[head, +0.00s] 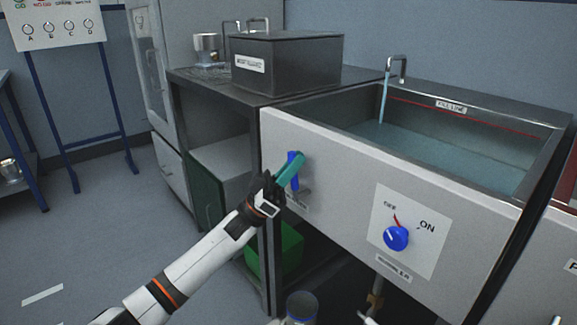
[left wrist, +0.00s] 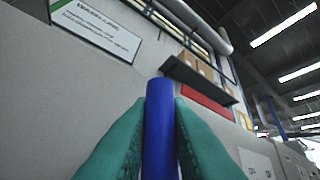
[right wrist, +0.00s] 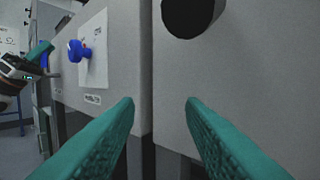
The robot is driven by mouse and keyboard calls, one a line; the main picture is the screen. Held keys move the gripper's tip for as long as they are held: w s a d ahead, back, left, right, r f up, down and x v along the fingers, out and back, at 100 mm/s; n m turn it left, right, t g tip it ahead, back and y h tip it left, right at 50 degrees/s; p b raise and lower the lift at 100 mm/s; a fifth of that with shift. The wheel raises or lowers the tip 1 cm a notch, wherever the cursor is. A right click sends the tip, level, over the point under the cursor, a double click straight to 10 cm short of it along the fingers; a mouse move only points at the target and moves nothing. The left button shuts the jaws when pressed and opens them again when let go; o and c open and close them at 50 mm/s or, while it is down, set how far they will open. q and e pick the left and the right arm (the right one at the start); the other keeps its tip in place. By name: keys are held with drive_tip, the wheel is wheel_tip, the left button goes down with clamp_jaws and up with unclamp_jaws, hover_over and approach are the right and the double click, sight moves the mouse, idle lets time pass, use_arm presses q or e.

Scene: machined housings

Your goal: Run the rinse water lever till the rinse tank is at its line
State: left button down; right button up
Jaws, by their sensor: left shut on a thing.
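The rinse water lever (head: 293,168) is a blue handle on the tank's front panel. My left gripper (head: 291,172) is shut on it; in the left wrist view the blue lever (left wrist: 160,130) stands between the two teal fingers (left wrist: 160,140). The rinse tank (head: 480,196) is open-topped metal. Water runs from its tap (head: 397,66) into the water (head: 440,150) inside. A red fill line (head: 470,118), with a FILL LINE label (head: 451,104), runs along the back wall above the water surface. My right gripper (right wrist: 160,110) is open and empty in front of a grey panel.
A blue ON/OFF knob (head: 396,238) sits on the front panel, right of the lever. A dark lidded box (head: 290,65) stands on the counter at left. A green bin (head: 275,250) is under the counter. A black knob (right wrist: 190,12) is near my right gripper.

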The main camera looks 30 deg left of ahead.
use_arm(q)
drive_tip(key=shift+s+d+f+m+g+h, duration=0.15)
drive_tip(key=shift+m+g+h, duration=0.1)
drive_tip(key=shift+m+g, duration=0.2)
drive_tip(key=shift+w+d+m+g+h, duration=0.15)
drive_tip(key=shift+m+g+h, duration=0.1)
drive_tip(key=shift+m+g, duration=0.2)
drive_tip(key=shift+s, duration=0.1)
drive_tip(key=c, duration=1.4)
unclamp_jaws()
drive_tip(key=shift+o, duration=0.2)
